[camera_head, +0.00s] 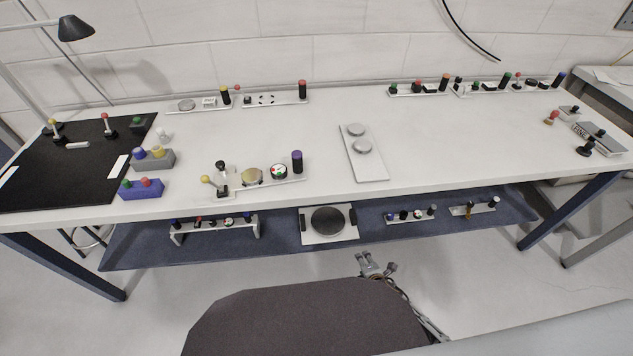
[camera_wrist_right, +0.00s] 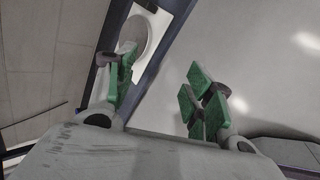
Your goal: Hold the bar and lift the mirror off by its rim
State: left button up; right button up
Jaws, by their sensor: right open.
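The mirror is most likely the dark round disc (camera_head: 327,220) on a white plate (camera_head: 316,240) on the shelf under the table. A short black bar stands at each side of it, left (camera_head: 303,221) and right (camera_head: 353,216). In the right wrist view the disc looks pale grey (camera_wrist_right: 147,24), partly hidden by a green-padded finger. My right gripper (camera_head: 369,264) is open and empty, in front of the shelf, below and right of the plate. Its spread fingers show in the right wrist view (camera_wrist_right: 162,78); contact is not visible. My left gripper is not in view.
The blue shelf (camera_head: 285,232) holds several other small fixtures, including a raised rail (camera_head: 215,224) at left and a small plate (camera_head: 410,216) at right. The white tabletop (camera_head: 430,140) lies above it.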

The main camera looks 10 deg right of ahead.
jog(key=w+a+r+n+t+y, duration=0.1)
jog(key=w+a+r+n+t, duration=0.15)
jog(key=r+n, duration=0.4)
jog(key=n+t+y, duration=0.5)
jog(key=n+y, duration=0.1)
jog(key=n, duration=0.7)
send_near(299, 157)
jog(key=shift+s, duration=0.2)
jog(key=shift+w+a+f, duration=0.1)
jog(key=shift+w, duration=0.1)
jog(key=shift+x, duration=5.8)
grip_shut()
